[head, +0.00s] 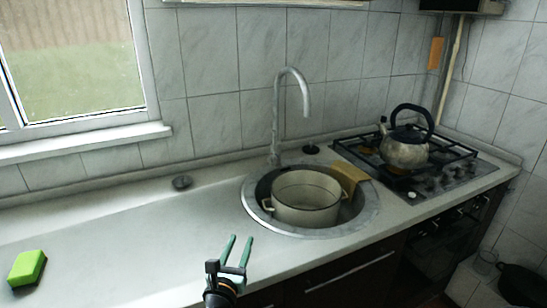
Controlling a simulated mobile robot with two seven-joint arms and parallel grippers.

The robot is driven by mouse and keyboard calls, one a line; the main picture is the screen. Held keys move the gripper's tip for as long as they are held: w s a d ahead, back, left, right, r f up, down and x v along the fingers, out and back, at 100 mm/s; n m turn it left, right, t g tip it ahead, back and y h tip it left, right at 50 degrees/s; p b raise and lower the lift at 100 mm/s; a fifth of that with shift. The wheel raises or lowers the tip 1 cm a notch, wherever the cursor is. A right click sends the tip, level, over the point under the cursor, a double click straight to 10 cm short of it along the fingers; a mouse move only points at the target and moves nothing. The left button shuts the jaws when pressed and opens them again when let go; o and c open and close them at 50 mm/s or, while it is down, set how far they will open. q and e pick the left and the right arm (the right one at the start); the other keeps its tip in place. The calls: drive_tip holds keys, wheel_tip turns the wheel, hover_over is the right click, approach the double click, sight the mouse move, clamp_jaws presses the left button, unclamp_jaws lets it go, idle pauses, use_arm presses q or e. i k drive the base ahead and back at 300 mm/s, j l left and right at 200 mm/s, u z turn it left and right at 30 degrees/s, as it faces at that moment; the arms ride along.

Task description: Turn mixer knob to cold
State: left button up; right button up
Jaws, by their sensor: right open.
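The mixer tap (277,115) is a tall grey gooseneck behind the round sink, its spout curving to the right over the bowl. I cannot make out a separate knob on its body, so its setting cannot be told. My right gripper (239,239) is open and empty, with two green fingers pointing up and away. It is at the front edge of the counter, in front and to the left of the sink, well apart from the tap. My left gripper is not in view.
An enamel pot (306,204) stands in the sink (345,229), with a tan cloth (351,178) at the rim. A kettle (404,154) sits on the gas hob (462,168). A green sponge (27,268) lies at left. The counter (120,245) between is clear.

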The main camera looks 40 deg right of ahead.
sight(272, 160)
drive_tip(key=i+l, duration=0.2)
drive_tip(key=l, duration=0.15)
drive_tip(key=i+l, duration=0.25)
drive_tip(key=l, duration=0.15)
drive_tip(key=i+l, duration=0.2)
drive_tip(key=l, duration=0.15)
